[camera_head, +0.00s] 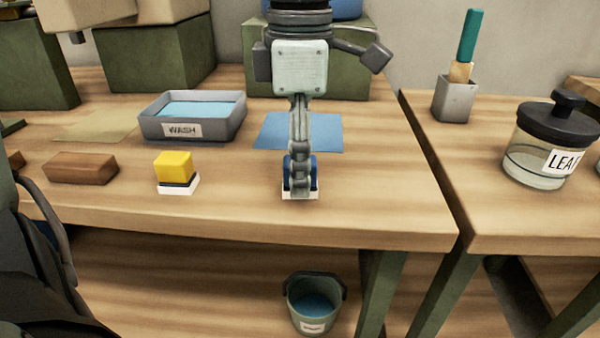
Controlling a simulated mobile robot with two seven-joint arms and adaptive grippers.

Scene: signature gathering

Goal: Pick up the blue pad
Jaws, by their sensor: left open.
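The blue pad (314,174) is a small blue block on a white base, near the front edge of the workbench. My left gripper (300,182) reaches down over it, with its fingers open. The fingers stand in front of the middle of the pad and hide part of it. Blue shows on both sides of the fingers, and the white base shows below. I cannot tell whether the fingers touch the pad. My right gripper is not in view.
A yellow block (174,166) on a white base and a brown block (80,169) lie left. Behind are a grey WASH tray (192,133) and a blue sheet (270,137). A lidded jar (535,172) stands on the right bench. A bucket (301,294) is below.

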